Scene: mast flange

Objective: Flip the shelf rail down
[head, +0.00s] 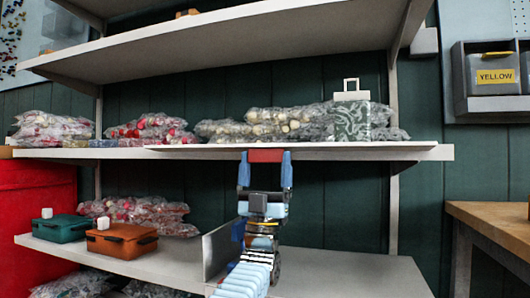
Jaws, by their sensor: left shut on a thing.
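The shelf rail (350,151) is a long, thin pale strip along the front of the middle shelf. It looks nearly edge-on and lies about level with the shelf board, low in front of the bags. A red tab (265,156) sits at the rail's front edge. My left gripper (265,157) reaches up from below, with one blue finger on each side of the red tab, shut on it. The rail's hinge is not visible. My right gripper is not in view.
The lower shelf (340,275) holds a green case (62,228), an orange case (121,241) and an upright grey divider (221,248). A wooden table (490,222) stands right.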

